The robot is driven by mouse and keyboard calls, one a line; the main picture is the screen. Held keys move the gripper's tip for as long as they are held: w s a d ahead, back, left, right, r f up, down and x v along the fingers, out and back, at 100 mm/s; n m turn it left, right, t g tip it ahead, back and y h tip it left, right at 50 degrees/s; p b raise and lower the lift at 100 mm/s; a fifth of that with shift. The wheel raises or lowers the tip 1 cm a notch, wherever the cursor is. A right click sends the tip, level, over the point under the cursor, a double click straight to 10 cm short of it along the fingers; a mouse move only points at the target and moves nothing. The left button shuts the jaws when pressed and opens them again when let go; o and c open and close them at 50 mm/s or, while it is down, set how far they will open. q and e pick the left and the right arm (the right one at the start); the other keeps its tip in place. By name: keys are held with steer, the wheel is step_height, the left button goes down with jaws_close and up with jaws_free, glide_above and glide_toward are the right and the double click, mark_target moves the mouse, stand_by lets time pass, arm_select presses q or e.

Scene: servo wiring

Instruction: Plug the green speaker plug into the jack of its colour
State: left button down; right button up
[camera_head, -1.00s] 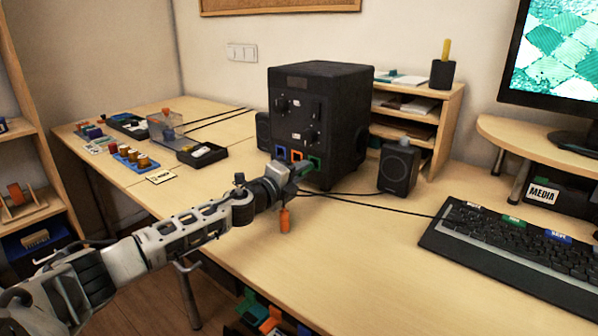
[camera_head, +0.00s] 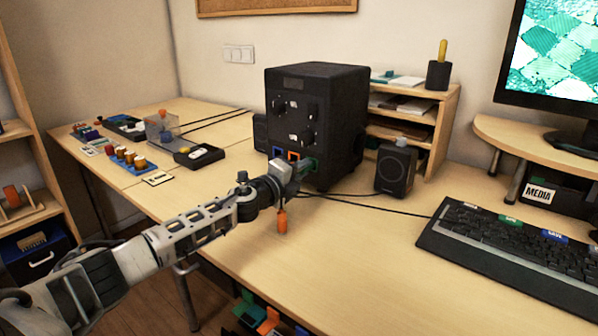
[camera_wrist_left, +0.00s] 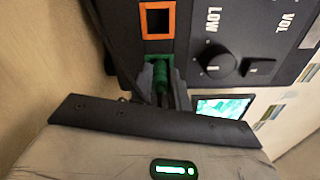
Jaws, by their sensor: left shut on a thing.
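The black speaker box (camera_head: 310,95) stands on the desk with a row of blue, orange and green jacks low on its front. My left gripper (camera_head: 290,170) is at the green jack (camera_head: 311,163), shut on the green plug. In the left wrist view the ridged green plug (camera_wrist_left: 161,77) is between the fingers, lined up with the green-framed jack (camera_wrist_left: 155,58) and right at it. Its tip is hidden, so I cannot tell how deep it sits. The orange jack (camera_wrist_left: 157,20) is beside it and empty. My right gripper is out of view.
An orange plug (camera_head: 282,221) is on the desk just below my left gripper. A small speaker (camera_head: 396,168) stands right of the box, with black cables (camera_head: 370,202) near it. A keyboard (camera_head: 500,240) lies at the right. The desk's front middle is clear.

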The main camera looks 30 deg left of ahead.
arm_select(q)
steer(key=shift+w, duration=0.55)
steer(key=c, duration=1.3)
jaws_free()
steer(key=shift+o, duration=0.2)
steer(key=shift+s, duration=0.3)
steer(key=s, duration=0.4)
steer(key=shift+s+a+f, duration=0.1)
steer(key=shift+s+a, duration=0.1)
steer(key=shift+s, duration=0.15)
steer(key=s, duration=0.9)
steer(key=shift+a, duration=0.3)
steer(key=shift+s, duration=0.7)
steer(key=shift+a, duration=0.1)
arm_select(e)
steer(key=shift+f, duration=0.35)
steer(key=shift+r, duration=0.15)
